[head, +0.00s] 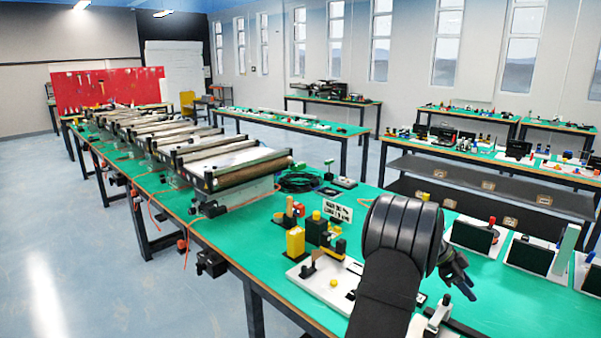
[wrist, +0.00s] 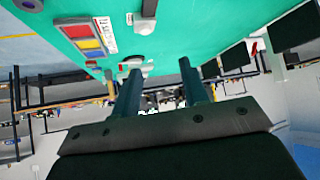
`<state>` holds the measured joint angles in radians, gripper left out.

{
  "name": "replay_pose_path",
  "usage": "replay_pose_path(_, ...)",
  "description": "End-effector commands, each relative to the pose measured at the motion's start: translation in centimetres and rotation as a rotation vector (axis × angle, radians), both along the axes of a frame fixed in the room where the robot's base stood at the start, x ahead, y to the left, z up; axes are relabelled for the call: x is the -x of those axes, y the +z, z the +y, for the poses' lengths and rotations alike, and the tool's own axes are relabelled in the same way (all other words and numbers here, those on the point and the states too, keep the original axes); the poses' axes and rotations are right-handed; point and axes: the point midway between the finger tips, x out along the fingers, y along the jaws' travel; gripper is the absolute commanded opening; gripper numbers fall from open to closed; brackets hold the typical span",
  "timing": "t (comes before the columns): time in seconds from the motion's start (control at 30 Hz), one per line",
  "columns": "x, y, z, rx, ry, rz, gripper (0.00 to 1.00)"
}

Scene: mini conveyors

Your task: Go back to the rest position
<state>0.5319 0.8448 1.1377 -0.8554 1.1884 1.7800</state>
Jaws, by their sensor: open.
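My gripper (head: 460,287) is at the right of the head view, above the green table (head: 243,236), with my dark arm behind it. In the wrist view its two dark fingers (wrist: 158,92) stand well apart, and nothing shows between them but the distant room. It is open and empty. In the head view my arm covers part of the table around it.
Mini conveyors (head: 228,165) run along the table to the left. A yellow block (head: 295,241) stands on the table left of my arm. Dark panels (head: 475,236) stand to the right. In the wrist view a box with coloured stripes (wrist: 88,37) lies on the green top.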

Motion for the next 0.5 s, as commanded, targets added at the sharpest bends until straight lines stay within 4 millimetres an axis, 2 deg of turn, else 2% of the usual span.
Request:
replay_pose_path(0.23,-1.5,3.7,3.4,0.000,0.001,-0.003,0.40)
replay_pose_path(0.3,-0.3,3.5,2.2,-0.044,-0.047,-0.021,0.40)
replay_pose_path(0.5,1.6,3.6,0.5,-0.164,-0.148,-0.078,0.40)
